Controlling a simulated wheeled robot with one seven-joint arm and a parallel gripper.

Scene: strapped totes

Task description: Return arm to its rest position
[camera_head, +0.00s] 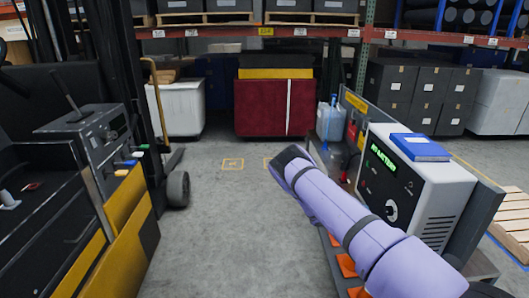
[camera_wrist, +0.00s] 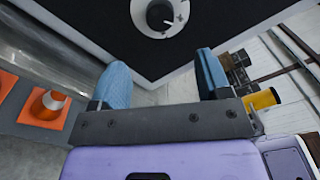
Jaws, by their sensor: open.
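My lavender arm reaches up from the lower right in the head view, in front of a white machine (camera_head: 440,195) with a black front panel, a green lit display (camera_head: 383,158) and a round knob (camera_head: 391,210). My gripper cannot be made out in that view. In the wrist view my gripper (camera_wrist: 163,78) is open, with two blue-padded fingers apart and nothing between them. The black panel and its knob (camera_wrist: 160,16) lie beyond the fingertips. I cannot tell the exact gap to the panel.
Orange cones (camera_wrist: 48,104) stand left of the gripper in the wrist view. A forklift (camera_head: 90,190) stands at left. A dark red tote (camera_head: 272,105) is ahead. The grey floor (camera_head: 225,225) between is clear.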

